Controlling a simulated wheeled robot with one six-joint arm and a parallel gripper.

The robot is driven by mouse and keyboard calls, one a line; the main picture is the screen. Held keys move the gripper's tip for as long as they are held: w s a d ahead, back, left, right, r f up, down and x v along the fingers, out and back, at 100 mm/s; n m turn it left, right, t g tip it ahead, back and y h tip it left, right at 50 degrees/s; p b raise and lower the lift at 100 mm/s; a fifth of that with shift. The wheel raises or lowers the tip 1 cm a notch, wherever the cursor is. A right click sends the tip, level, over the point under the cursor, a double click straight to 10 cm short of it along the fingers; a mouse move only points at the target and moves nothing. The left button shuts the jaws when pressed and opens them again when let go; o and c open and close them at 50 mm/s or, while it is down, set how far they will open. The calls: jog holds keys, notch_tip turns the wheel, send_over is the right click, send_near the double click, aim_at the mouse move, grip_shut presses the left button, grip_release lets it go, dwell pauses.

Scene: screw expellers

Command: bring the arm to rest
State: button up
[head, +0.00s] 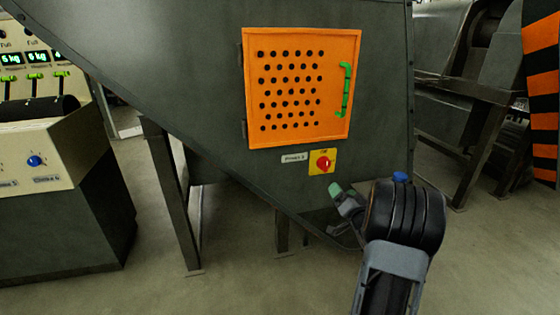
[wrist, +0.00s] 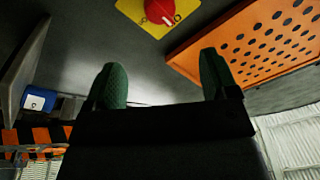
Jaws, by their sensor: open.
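My gripper (wrist: 160,85) shows in the wrist view as two green fingertips set wide apart, with nothing between them. In the head view, my arm rises from the bottom right, and a green fingertip of my gripper (head: 335,189) points up and left. It appears just below a red rotary switch (head: 323,162) on a yellow plate. The red switch also shows at the top of the wrist view (wrist: 160,10), beyond and apart from the fingertips. Part of my gripper is hidden behind my own wrist in the head view.
An orange perforated door (head: 303,88) with a green handle (head: 346,90) appears closed on the dark machine hopper (head: 210,60). A control console (head: 60,155) stands at the left. A dark support leg (head: 172,195) stands under the hopper. Floor (head: 240,285) is open in front.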

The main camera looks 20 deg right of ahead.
jog(key=a+r+n+g+h+p, duration=0.1)
jog(key=a+r+g+p, duration=0.2)
jog(key=a+r+p, duration=0.45)
jog(key=a+r+n+g+p, duration=0.1)
jog(key=a+r+g+p, duration=0.3)
jog(key=r+p, duration=0.55)
jog(key=s+a+r+n+g+y+p, duration=0.2)
jog(key=s+a+r+p, duration=0.4)
jog(key=s+a, duration=0.3)
jog(key=s+a+r+n+g+y+p, duration=0.2)
jog(key=s+a+r+n+g+p, duration=0.2)
jog(key=s+a, duration=0.5)
notch_tip(320, 180, up, 4)
jog(key=s+g+p, duration=0.2)
jog(key=p, duration=0.1)
jog(key=shift+s+a+g+p, duration=0.2)
jog(key=shift+g+p, duration=0.1)
jog(key=shift+g, duration=0.1)
jog(key=shift+f, duration=0.1)
jog(key=shift+c, duration=0.2)
